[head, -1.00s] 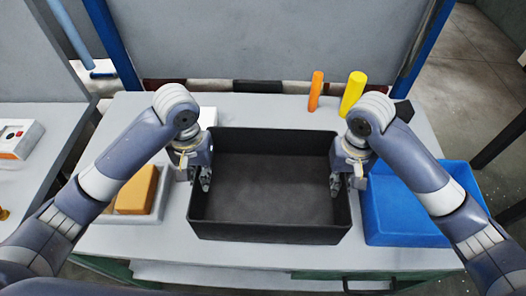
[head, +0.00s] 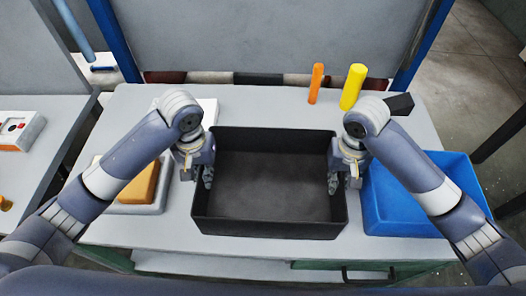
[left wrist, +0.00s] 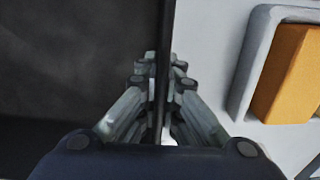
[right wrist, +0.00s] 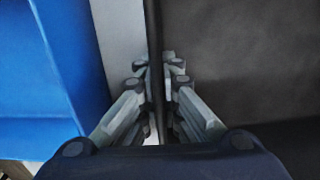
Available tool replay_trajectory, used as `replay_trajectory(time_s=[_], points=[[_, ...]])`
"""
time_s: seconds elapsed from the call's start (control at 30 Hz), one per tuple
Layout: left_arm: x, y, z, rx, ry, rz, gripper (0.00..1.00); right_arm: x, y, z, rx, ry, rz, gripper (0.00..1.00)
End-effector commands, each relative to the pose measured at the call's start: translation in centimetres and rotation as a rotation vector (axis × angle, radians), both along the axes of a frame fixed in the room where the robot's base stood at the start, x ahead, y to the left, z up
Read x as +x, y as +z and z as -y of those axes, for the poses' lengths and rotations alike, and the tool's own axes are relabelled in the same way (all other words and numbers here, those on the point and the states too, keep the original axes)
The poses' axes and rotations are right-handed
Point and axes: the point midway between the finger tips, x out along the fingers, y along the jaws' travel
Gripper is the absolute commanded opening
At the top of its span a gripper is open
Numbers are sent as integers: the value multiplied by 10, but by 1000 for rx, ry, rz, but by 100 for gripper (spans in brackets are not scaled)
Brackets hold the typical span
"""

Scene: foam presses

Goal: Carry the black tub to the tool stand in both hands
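The black tub (head: 268,226) is an empty open box, upright over the grey table's middle. I cannot tell whether its base touches the tabletop. My left gripper (head: 207,178) has its fingers on both sides of the tub's left wall, closed on it; the left wrist view shows these fingers (left wrist: 160,75) pinching the wall. My right gripper (head: 335,182) holds the right wall likewise, and its fingers (right wrist: 157,75) meet the wall in the right wrist view. I cannot make out a tool stand.
A blue bin (head: 405,222) stands close on the tub's right. A pale tray (head: 122,208) with an orange-yellow block (head: 138,184) lies on the left. Orange (head: 316,84) and yellow (head: 352,87) cylinders stand at the back, before a grey panel (head: 270,40). Another table (head: 45,155) is at far left.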

Motion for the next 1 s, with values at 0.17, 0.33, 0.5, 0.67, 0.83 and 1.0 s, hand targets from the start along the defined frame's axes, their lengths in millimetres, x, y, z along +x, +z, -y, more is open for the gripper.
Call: replay_trajectory(time_s=[0.17, 0.33, 0.5, 0.67, 0.83, 1.0], points=[[0, -10, -1, 4, 2, 0, 0, 0, -10, 1, -2, -1, -2, 0], [0, -13, -1, 2, 1, 0, 25, 0, -13, 1, -2, -1, 0, 25], [0, -13, 0, 1, 0, 0, 25, 0, -13, 0, -1, -1, 0, 25], [0, -13, 0, 1, 0, 0, 25, 0, -13, 0, 0, 0, 0, 25], [0, -12, 0, 0, 0, 1, 25, 0, -13, 0, 0, 0, 0, 25], [1, 0, 0, -1, 0, 3, 25, 0, -13, 0, 0, 0, 0, 25]])
